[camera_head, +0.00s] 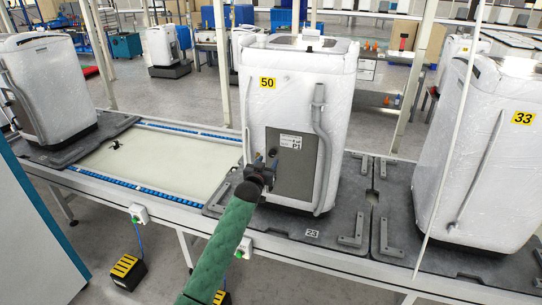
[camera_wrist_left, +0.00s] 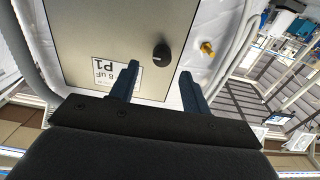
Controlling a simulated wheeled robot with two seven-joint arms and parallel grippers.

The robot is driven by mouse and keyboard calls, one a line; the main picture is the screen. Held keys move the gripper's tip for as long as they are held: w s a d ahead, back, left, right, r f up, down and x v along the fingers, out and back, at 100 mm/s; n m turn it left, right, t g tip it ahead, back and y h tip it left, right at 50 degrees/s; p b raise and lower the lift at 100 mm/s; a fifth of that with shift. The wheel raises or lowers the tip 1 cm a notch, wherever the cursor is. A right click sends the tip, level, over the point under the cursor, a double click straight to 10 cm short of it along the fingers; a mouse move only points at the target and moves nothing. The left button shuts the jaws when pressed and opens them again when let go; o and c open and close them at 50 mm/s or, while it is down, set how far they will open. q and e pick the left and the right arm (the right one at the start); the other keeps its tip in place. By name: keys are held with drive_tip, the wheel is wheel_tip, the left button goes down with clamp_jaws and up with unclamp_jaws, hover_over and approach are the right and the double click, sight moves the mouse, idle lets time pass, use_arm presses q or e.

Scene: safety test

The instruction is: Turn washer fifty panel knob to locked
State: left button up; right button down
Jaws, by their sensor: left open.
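The white washer (camera_head: 300,85) with the yellow 50 label stands on a dark pallet on the line. A grey panel (camera_head: 309,165) with a white P1 label is on its front; the panel also shows in the left wrist view (camera_wrist_left: 110,30). The black round knob (camera_wrist_left: 161,55) sits on the panel, with a pale pointer mark. In the head view my left gripper hides the knob. My left gripper (camera_head: 263,166) is open and empty in front of the panel. In the left wrist view its two fingers (camera_wrist_left: 159,73) point toward the knob, apart from each other. My right gripper is not in view.
A grey hose (camera_head: 320,135) runs down the washer's front, right of the panel. A yellow fitting (camera_wrist_left: 207,48) is beside the panel. Washer 33 (camera_head: 490,150) stands to the right, another washer (camera_head: 45,90) to the left. The conveyor (camera_head: 165,160) between is mostly bare.

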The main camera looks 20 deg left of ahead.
sight(271, 155)
use_arm(q)
drive_tip(key=w+p, duration=0.1)
drive_tip(key=w, duration=0.2)
drive_tip(key=shift+w+a, duration=0.1)
drive_tip(key=shift+w, duration=0.6)
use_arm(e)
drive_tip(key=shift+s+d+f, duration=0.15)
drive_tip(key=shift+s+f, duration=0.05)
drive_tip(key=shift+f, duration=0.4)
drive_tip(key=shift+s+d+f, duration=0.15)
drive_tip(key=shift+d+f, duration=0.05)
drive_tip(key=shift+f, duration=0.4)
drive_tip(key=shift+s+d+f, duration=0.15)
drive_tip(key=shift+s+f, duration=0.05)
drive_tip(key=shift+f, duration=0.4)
use_arm(q)
drive_tip(key=c, duration=1)
